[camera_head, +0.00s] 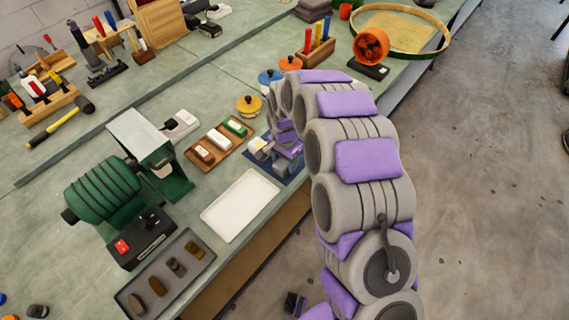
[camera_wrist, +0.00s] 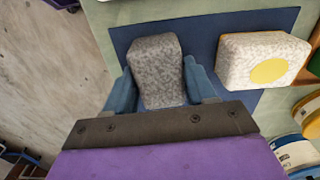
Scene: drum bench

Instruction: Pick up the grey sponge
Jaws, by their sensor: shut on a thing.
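The grey sponge (camera_wrist: 157,66) is a speckled block over a dark blue mat (camera_wrist: 208,30) in the wrist view. My gripper (camera_wrist: 158,84) has its two blue fingers against the left and right sides of the sponge and is shut on it. Whether the sponge touches the mat or hangs above it, I cannot tell. In the head view my gripper (camera_head: 284,152) is low over the blue mat (camera_head: 291,177) near the bench's front edge, and the grey sponge is hard to make out there.
A pale sponge with a yellow spot (camera_wrist: 264,60) lies close to the right of my gripper. A wooden tray of blocks (camera_head: 222,158) and an empty white tray (camera_head: 240,205) are left of the mat. Lidded pots (camera_head: 249,105) stand behind. A green machine (camera_head: 104,190) is farther left.

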